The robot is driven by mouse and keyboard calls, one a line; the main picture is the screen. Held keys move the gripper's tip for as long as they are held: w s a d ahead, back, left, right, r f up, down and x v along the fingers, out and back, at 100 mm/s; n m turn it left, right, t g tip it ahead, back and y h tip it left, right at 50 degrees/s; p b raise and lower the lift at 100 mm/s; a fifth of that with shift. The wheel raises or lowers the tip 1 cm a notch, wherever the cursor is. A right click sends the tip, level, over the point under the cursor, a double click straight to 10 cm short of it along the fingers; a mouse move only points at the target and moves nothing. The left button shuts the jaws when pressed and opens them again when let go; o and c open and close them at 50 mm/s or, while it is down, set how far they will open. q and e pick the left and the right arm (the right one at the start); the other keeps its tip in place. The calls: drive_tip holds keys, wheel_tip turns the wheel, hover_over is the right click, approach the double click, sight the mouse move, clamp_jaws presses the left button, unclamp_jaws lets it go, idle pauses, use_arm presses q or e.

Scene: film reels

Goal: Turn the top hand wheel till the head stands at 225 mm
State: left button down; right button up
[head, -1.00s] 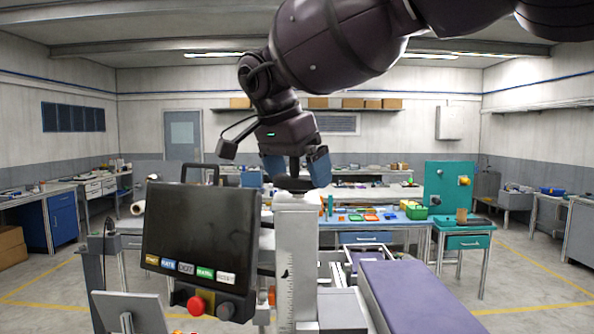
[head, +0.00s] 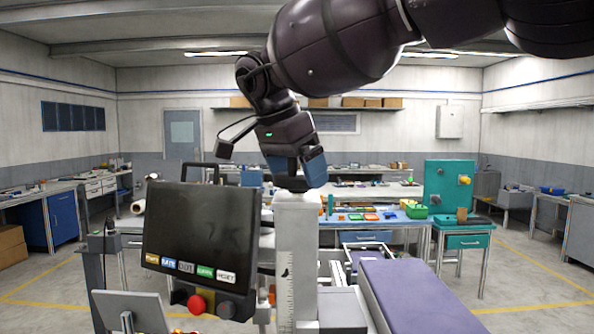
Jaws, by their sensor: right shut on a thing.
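A pale grey column (head: 296,236) stands upright in the middle of the head view, with a ruled scale (head: 291,300) on its front. The scale's figures are too small to read. My right gripper (head: 295,183) points down at the column's top and is shut on the dark top hand wheel (head: 292,189), of which only a thin part shows under the fingers. The head and its exact height cannot be made out. My left gripper is not in view.
A dark control panel (head: 202,235) with a red button (head: 196,304) stands just left of the column. A purple padded bench (head: 420,296) extends to the right. Worktables and a teal cabinet (head: 449,188) stand farther back.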

drive_tip(key=m, duration=0.2)
drive_tip(key=m+g, duration=0.1)
drive_tip(key=m, duration=0.1)
drive_tip(key=shift+w+g+h, duration=0.1)
drive_tip(key=shift+g+h, duration=0.2)
drive_tip(key=shift+h, duration=0.1)
drive_tip(key=m+g, duration=0.1)
drive_tip(key=m, duration=0.3)
drive_tip(key=m+g, duration=0.2)
drive_tip(key=m, duration=0.2)
drive_tip(key=shift+w+r, duration=0.1)
drive_tip(key=shift+m+g+y, duration=0.5)
drive_tip(key=shift+m+g, duration=0.1)
drive_tip(key=shift+m, duration=1.6)
drive_tip(key=o, duration=0.6)
